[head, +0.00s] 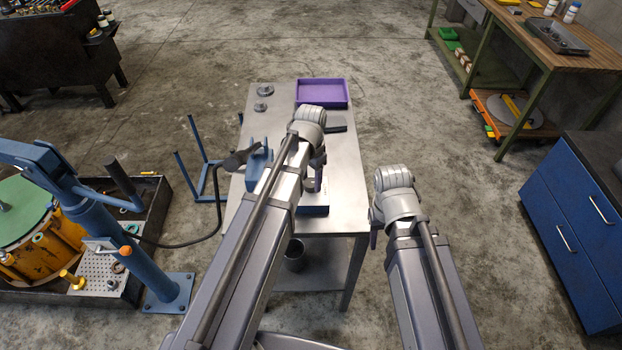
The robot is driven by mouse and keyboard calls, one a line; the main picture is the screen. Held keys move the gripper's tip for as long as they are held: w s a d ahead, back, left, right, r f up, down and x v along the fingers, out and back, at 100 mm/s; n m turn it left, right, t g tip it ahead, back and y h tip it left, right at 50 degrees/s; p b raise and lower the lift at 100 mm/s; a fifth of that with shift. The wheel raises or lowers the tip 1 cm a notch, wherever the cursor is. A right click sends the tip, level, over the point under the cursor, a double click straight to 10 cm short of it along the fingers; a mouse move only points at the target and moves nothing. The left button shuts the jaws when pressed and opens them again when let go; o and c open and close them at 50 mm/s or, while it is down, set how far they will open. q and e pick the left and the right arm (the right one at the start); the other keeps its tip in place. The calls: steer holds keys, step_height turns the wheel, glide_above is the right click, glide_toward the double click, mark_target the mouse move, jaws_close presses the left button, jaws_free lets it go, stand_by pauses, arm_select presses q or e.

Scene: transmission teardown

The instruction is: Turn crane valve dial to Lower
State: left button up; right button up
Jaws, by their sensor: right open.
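The blue crane (115,235) stands at the left, with a small light plate and orange-tipped parts (124,250) on its post. A dark hose runs from beside it to the metal table (345,185). On the table are a blue device with a dark handle (257,160) and a low blue box (314,211). I cannot make out the dial or its setting. My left gripper (316,178) hangs over the table above the blue box, mostly hidden by its own arm; its jaws are unclear. My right gripper (374,238) is open, beside the table's right edge, mostly hidden behind its wrist.
A purple tray (322,92) and round metal parts (262,92) lie at the table's far end. A black bin (150,200) with a yellow-green assembly is at the left. A blue cabinet (568,235) and a workbench (535,40) stand at the right. Floor between is clear.

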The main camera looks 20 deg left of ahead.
mark_target(311, 182)
arm_select(q)
steer(key=o, duration=0.4)
steer(key=shift+r, duration=0.15)
step_height(311, 182, up, 8)
steer(key=p, duration=0.8)
steer(key=shift+f, duration=0.3)
steer(key=s+d+n+y, duration=0.1)
steer(key=s+d+n, duration=0.1)
steer(key=s+d, duration=0.8)
steer(key=s, duration=0.4)
steer(key=shift+s+d, duration=0.2)
